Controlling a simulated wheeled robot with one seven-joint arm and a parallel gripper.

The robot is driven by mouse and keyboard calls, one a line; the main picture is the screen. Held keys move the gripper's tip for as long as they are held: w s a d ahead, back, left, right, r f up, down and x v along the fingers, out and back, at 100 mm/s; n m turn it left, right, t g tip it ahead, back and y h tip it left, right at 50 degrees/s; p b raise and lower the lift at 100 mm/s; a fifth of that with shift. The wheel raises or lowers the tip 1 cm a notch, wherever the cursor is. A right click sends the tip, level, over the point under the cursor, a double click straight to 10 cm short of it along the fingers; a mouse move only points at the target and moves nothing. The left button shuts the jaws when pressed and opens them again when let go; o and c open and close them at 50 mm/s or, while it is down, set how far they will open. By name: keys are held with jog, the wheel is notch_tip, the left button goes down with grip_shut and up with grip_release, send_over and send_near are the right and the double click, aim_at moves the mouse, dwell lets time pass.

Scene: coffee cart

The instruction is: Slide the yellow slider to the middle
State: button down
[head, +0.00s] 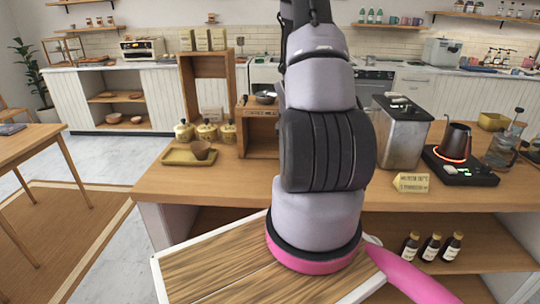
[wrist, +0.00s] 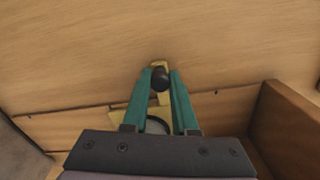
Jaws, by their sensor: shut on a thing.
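In the wrist view, the yellow slider (wrist: 164,98) shows as a narrow yellow piece with a round black knob (wrist: 160,79) on it. My gripper (wrist: 161,76) has its two teal fingers closed around the knob, one on each side. A wider yellow part (wrist: 125,119) lies lower, partly hidden behind the fingers, and I cannot tell whether it belongs to the slider. In the head view my arm covers the middle of the counter, and neither gripper nor slider shows there.
The wooden counter (head: 450,192) holds a tall wooden stand (head: 187,95) and a tray (head: 178,157) left of my arm. A metal container (head: 402,132), a yellow sign (head: 411,183) and a dark kettle (head: 456,140) stand to the right. A brown wooden side wall (wrist: 290,115) rises right of my gripper.

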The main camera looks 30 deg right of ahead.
jog(key=shift+s+d, duration=0.5)
jog(key=shift+d, duration=0.25)
jog(key=shift+s+d, duration=0.45)
jog(key=shift+d, duration=0.25)
jog(key=shift+s+d, duration=0.5)
jog(key=shift+d, duration=0.25)
jog(key=c, duration=0.7)
grip_release()
notch_tip(320, 180, up, 11)
